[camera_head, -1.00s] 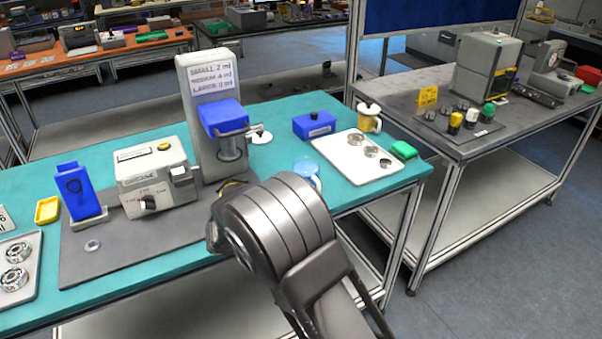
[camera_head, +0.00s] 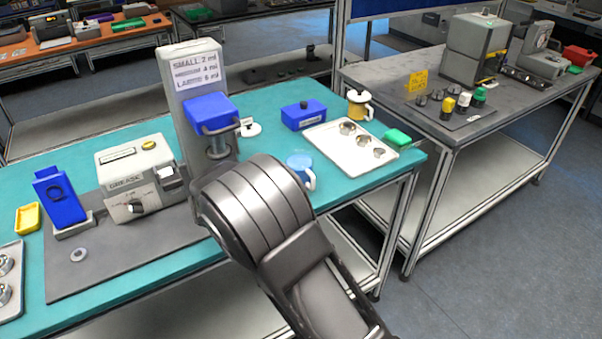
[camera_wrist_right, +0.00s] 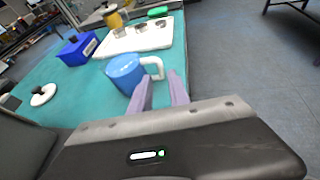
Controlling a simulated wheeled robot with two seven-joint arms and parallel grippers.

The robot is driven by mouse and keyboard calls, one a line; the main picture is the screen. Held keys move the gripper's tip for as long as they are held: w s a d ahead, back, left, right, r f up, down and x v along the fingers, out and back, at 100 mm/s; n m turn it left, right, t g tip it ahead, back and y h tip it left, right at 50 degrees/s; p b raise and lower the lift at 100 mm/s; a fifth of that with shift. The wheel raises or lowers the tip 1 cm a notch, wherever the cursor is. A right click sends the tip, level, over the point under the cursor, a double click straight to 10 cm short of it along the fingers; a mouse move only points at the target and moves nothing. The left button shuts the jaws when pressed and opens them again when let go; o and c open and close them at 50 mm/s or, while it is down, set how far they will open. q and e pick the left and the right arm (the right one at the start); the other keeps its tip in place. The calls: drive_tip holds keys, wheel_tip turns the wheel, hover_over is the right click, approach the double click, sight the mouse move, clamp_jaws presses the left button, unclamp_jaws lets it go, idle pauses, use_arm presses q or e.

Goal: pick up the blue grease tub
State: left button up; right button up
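The blue grease tub (camera_head: 301,172), round with a pale handle, stands near the front edge of the teal table in the head view, partly hidden by my right arm. In the right wrist view the tub (camera_wrist_right: 125,72) is whole, its handle toward my fingers. My right gripper (camera_wrist_right: 160,78) is open and empty. Its two lilac fingertips lie just short of the handle in the picture; contact cannot be made out. My right gripper's fingers are hidden behind the arm in the head view. My left gripper is in neither view.
Behind the tub are a blue box (camera_head: 304,114), a white lid (camera_head: 249,128) and a white tray (camera_head: 334,154) with metal rings. A yellow tub (camera_head: 358,106) and green box (camera_head: 398,138) flank the tray. A grey dispenser (camera_head: 190,80) stands left.

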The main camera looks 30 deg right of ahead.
drive_tip(key=shift+p+x, duration=0.7)
drive_tip(key=shift+x, duration=2)
drive_tip(key=shift+a+f, duration=0.1)
clamp_jaws()
